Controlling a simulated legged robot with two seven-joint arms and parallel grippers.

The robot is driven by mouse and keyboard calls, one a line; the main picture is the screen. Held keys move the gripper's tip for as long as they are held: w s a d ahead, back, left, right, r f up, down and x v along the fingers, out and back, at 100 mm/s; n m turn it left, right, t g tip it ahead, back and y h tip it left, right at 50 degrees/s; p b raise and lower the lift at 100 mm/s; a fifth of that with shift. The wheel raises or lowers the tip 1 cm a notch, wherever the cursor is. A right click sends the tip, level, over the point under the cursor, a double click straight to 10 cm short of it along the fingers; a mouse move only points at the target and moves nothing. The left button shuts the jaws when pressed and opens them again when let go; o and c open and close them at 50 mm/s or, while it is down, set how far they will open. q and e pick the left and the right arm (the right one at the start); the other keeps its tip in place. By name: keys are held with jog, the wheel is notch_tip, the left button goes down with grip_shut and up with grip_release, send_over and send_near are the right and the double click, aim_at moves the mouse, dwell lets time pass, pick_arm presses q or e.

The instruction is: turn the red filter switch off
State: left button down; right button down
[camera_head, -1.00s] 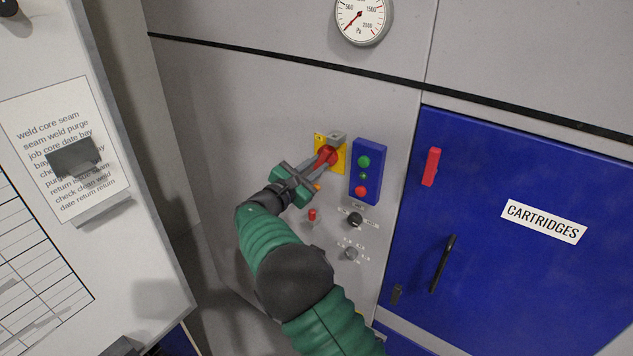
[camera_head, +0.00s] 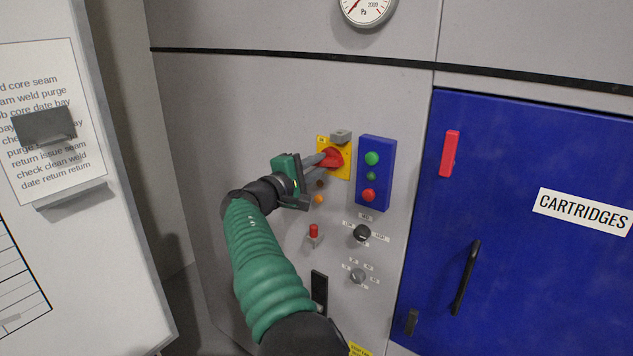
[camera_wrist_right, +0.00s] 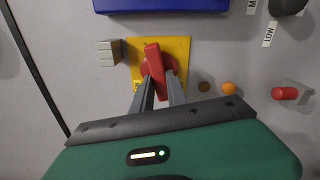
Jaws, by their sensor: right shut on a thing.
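The red filter switch (camera_head: 334,158) is a rotary handle on a yellow plate (camera_head: 347,170) on the grey cabinet panel. In the right wrist view the red handle (camera_wrist_right: 153,62) lies between my fingers, with its long bar pointing up and slightly left across the yellow plate (camera_wrist_right: 181,50). My right gripper (camera_head: 325,160) reaches it from the left and is shut on the handle; in the wrist view the fingertips (camera_wrist_right: 160,82) sit on both sides of it. Any labels around the switch are too small or hidden to read. My left gripper is not in view.
A blue button box (camera_head: 374,173) stands close to the right of the switch. A grey block (camera_head: 341,135) sits at the plate's top edge. A blue cartridge door (camera_head: 510,270) is at right.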

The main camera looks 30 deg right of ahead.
jog(key=shift+m+b, duration=1.1)
jog(key=shift+m, duration=0.2)
jog(key=c, duration=1.3)
grip_release()
jog(key=shift+d, duration=0.1)
